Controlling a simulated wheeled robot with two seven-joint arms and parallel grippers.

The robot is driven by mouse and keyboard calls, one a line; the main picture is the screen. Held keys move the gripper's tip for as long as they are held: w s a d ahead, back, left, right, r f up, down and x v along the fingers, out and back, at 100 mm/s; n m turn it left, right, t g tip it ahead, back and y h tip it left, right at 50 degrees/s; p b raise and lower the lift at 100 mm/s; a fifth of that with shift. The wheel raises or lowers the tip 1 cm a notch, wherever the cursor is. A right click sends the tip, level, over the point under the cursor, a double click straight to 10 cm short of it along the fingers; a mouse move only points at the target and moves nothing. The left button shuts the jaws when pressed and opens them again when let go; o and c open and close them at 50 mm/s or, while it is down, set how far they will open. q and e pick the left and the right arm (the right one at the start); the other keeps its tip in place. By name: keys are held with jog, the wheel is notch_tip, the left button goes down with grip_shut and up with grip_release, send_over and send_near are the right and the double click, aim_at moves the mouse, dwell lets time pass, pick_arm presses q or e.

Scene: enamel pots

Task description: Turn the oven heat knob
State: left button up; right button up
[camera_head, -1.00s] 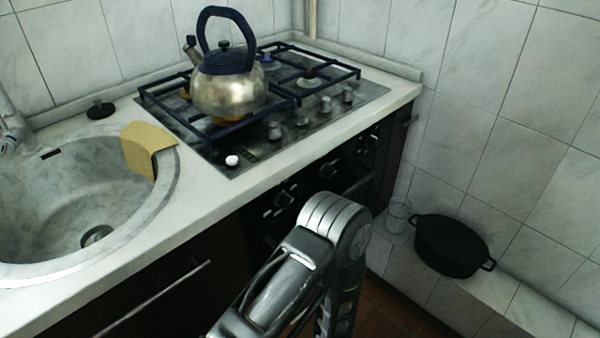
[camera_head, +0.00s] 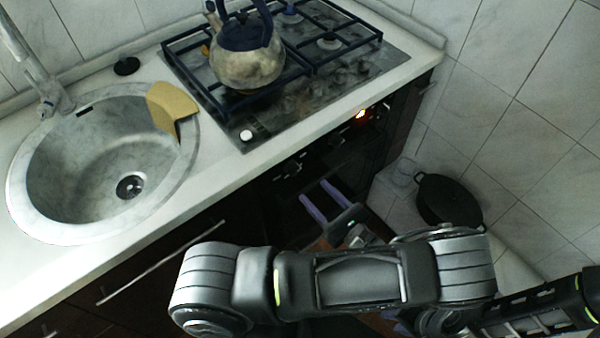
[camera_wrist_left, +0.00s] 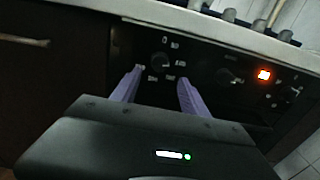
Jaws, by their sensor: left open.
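The oven's dark front panel (camera_wrist_left: 205,62) shows in the left wrist view. It carries a left knob (camera_wrist_left: 160,65), a middle knob (camera_wrist_left: 228,77) and a right knob (camera_wrist_left: 291,94). I cannot tell which sets the heat. My left gripper (camera_wrist_left: 158,88) is open and empty, with its two purple fingers apart in front of the left knob. The knob appears between the fingertips, with no clear contact. In the head view, my left gripper (camera_head: 322,190) reaches toward the dark oven front (camera_head: 290,205). A purple bit of my right gripper (camera_head: 393,314) seems to show below the arm, mostly hidden.
An orange light (camera_wrist_left: 264,75) glows on the panel. The white counter edge (camera_head: 225,185) overhangs the front. A kettle (camera_head: 247,62) stands on the hob (camera_head: 345,75), left of its small control knobs. A sink (camera_head: 95,165) is at left. A black pot (camera_head: 447,200) sits by the right wall.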

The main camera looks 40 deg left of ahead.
aim_at(296, 172)
pick_arm(q)
jog(key=p+x, duration=0.1)
jog(key=x, duration=0.5)
jog(key=shift+a+r+p, duration=0.1)
jog(key=shift+a+p, duration=0.15)
jog(key=shift+p, duration=0.05)
jog(key=shift+w+a, duration=0.25)
jog(key=shift+a, duration=0.4)
jog(key=shift+c, duration=0.5)
grip_shut()
